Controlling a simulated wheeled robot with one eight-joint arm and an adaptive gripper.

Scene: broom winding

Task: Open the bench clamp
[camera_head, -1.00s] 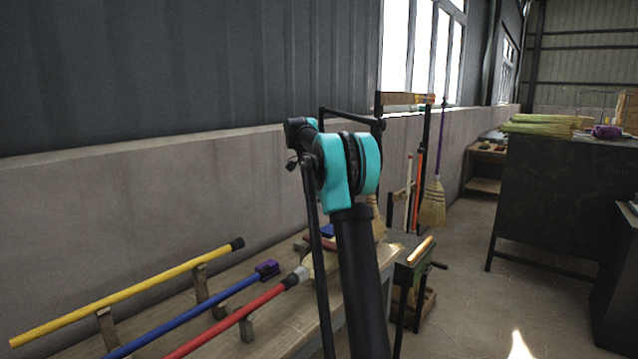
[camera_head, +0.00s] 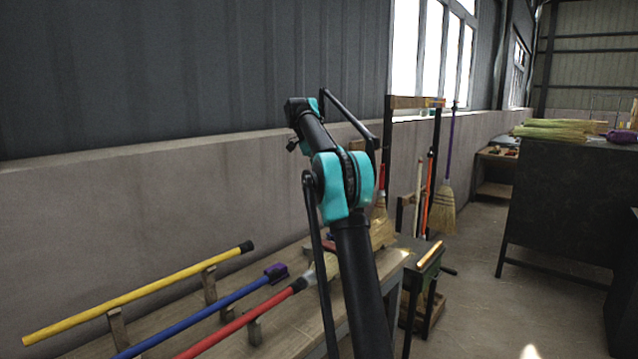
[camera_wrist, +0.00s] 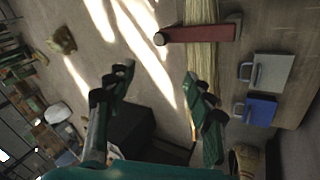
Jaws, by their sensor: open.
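In the wrist view a red bar with a round metal end (camera_wrist: 205,33) lies across a bundle of pale straw (camera_wrist: 203,58) at the bench edge; it looks like the bench clamp, though I cannot tell how tightly it holds. My gripper (camera_wrist: 155,88) is open and empty, its two dark green fingers spread apart below the red bar in the picture and not touching it. The right finger overlaps the lower end of the straw in view. In the head view my arm hides part of the bench, and my gripper cannot be made out.
The wooden bench (camera_head: 285,325) carries yellow (camera_head: 140,292), blue (camera_head: 205,312) and red (camera_head: 245,318) handles on small supports. Blue (camera_wrist: 262,110) and grey (camera_wrist: 272,72) handled items lie beside the straw.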

